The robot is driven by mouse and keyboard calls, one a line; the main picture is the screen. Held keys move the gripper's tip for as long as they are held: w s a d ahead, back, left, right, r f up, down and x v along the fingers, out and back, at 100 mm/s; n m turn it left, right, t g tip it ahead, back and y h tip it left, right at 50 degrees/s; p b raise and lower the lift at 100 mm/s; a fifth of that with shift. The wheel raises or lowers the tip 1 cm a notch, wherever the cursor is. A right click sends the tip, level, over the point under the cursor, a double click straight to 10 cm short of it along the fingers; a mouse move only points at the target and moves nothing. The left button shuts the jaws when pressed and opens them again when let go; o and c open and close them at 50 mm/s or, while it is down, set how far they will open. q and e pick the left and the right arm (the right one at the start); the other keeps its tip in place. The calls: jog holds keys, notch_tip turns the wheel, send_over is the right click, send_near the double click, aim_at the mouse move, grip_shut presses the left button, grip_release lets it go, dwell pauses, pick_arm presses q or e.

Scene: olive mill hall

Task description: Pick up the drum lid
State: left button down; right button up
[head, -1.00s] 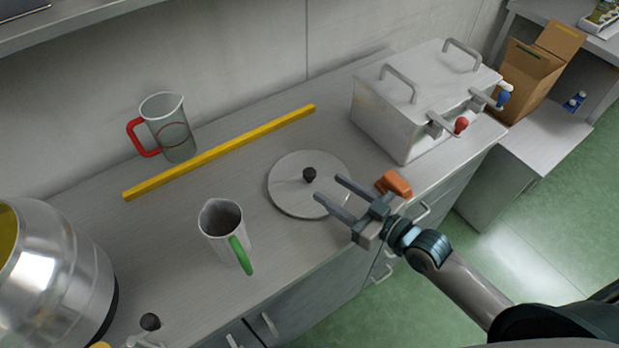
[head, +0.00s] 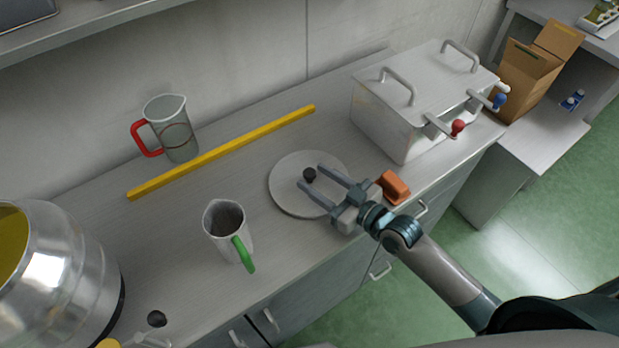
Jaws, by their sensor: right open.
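The drum lid (head: 289,189) is a flat round pale grey disc with a small black knob (head: 310,174) at its middle. It lies on the counter in the middle of the head view. My right gripper (head: 311,178) is open, with its two fingers reaching over the lid from the right. The fingertips are on either side of the knob, and the jaws hold nothing. I cannot tell how far the fingers are above the lid. My left gripper is not in view.
An orange block (head: 394,188) sits close beside my right gripper. A green-handled jug (head: 226,222) stands left of the lid. A steel tank (head: 408,118) stands right; a steel drum (head: 62,270) stands left.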

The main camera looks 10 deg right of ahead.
aim_at(321, 187)
jog(key=shift+c, duration=0.3)
jog(key=shift+w, duration=0.1)
grip_shut()
jog(key=shift+r, duration=0.15)
jog(key=shift+r, duration=0.6)
jog(key=r, duration=0.1)
jog(key=r+b, duration=0.1)
jog(key=shift+d+r, duration=0.4)
jog(key=s+d+r+b, duration=0.2)
jog(key=d+r, duration=0.4)
jog(key=d, duration=0.4)
jog(key=shift+s+d+r+b, duration=0.15)
jog(key=shift+d+r+b, duration=0.2)
jog(key=shift+b, duration=0.35)
jog(key=shift+a, duration=0.15)
